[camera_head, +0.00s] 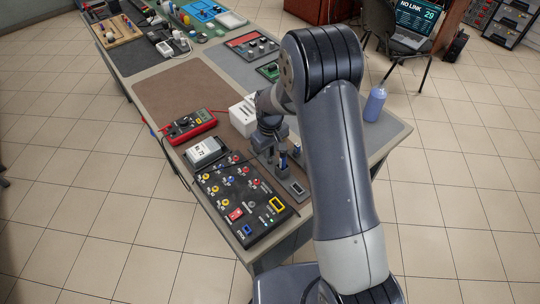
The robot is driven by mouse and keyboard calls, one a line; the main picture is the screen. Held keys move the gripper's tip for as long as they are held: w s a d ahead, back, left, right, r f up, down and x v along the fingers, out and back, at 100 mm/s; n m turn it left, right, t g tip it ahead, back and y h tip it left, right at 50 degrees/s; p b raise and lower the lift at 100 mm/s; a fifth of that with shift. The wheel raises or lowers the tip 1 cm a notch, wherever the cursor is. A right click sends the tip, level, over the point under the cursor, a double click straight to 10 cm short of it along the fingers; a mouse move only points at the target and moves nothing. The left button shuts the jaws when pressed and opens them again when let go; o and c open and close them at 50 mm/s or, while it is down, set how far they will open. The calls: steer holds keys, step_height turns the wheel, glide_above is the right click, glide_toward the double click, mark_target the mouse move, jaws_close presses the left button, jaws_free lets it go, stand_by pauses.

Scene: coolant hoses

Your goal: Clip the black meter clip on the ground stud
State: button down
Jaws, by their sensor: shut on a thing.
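My gripper (283,157) points down over the near part of the bench, just behind the black terminal panel. It is shut on a small dark thing (283,162), probably the black meter clip; it is too small and too covered by the fingers to be sure. Below and around it is a dark grey plate (296,188) with small upright parts, one of them bluish. I cannot pick out the ground stud for certain; the gripper and arm hide part of this area. The red meter (190,124) lies to the left of my gripper, with a red lead at its left side.
The black panel (232,208) with coloured sockets lies in front, with a white-topped box (205,151) behind it. A white block (243,117) stands left of my wrist. A blue bottle (375,104) stands to the right. A brown mat (180,92) is mostly clear.

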step_height(320, 180, up, 8)
steer(key=shift+f+b, duration=0.1)
steer(key=shift+b, duration=0.3)
steer(key=shift+r+p, duration=0.95)
steer(key=shift+r, duration=0.45)
steer(key=b, duration=0.4)
glide_above(251, 202)
step_height(251, 202, down, 3)
steer(key=shift+w+d+r, duration=0.1)
step_height(251, 202, down, 3)
steer(key=b, duration=0.3)
steer(key=shift+f+b, duration=0.8)
steer(key=shift+f, duration=0.45)
steer(key=shift+f, duration=0.3)
